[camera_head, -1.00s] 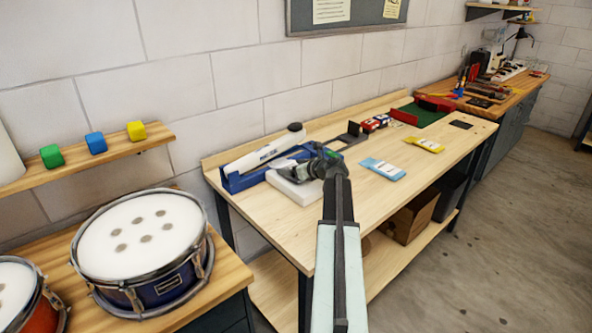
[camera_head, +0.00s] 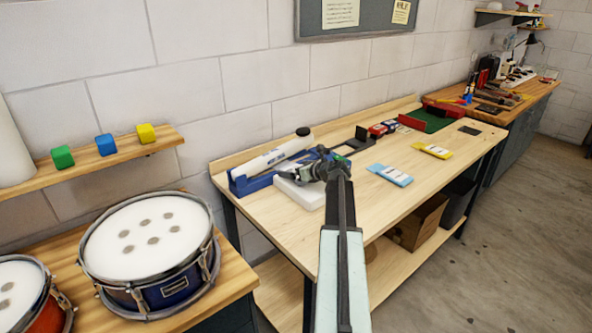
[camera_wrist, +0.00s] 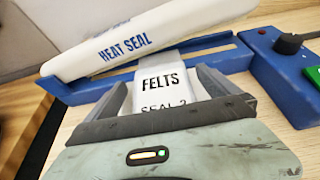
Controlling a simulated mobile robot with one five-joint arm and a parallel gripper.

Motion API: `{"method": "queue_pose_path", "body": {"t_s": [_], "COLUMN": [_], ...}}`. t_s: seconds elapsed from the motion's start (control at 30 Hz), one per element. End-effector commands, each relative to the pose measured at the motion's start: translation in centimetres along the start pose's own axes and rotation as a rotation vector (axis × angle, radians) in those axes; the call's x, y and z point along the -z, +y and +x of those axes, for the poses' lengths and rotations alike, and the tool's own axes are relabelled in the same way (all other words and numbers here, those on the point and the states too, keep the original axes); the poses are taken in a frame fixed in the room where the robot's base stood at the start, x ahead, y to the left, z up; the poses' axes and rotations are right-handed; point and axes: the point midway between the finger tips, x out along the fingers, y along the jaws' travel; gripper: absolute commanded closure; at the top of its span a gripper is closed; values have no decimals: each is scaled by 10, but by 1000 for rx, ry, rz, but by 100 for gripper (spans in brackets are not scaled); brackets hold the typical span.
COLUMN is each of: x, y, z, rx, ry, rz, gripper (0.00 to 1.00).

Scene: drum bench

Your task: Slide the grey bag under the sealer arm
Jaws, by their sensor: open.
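The heat sealer has a blue base (camera_head: 238,184) and a long white arm (camera_head: 275,156) along the back of the pale bench. In the wrist view the white arm (camera_wrist: 150,40) reads HEAT SEAL and stands raised above the blue base (camera_wrist: 75,90). The pale grey bag (camera_wrist: 168,98), marked FELTS, lies in front of the sealer. Its far end reaches the sealer's front edge below the arm; how far under it goes I cannot tell. My gripper (camera_wrist: 160,80) is open, with one finger on each side of the bag.
A blue packet (camera_head: 390,175) and a yellow packet (camera_head: 432,150) lie to the right on clear bench. The sealer's blue control box (camera_wrist: 285,80) has a black knob. A drum (camera_head: 150,240) stands at left.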

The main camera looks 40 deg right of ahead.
Motion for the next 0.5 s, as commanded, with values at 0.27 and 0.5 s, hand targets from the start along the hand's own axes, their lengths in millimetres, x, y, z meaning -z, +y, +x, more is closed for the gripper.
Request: {"method": "queue_pose_path", "body": {"t_s": [0.27, 0.5], "x": [-3, -2], "y": [1, 1], "z": [-37, -77], "rx": [1, 2], "ry": [0, 0], "rz": [1, 1], "gripper": [0, 0]}}
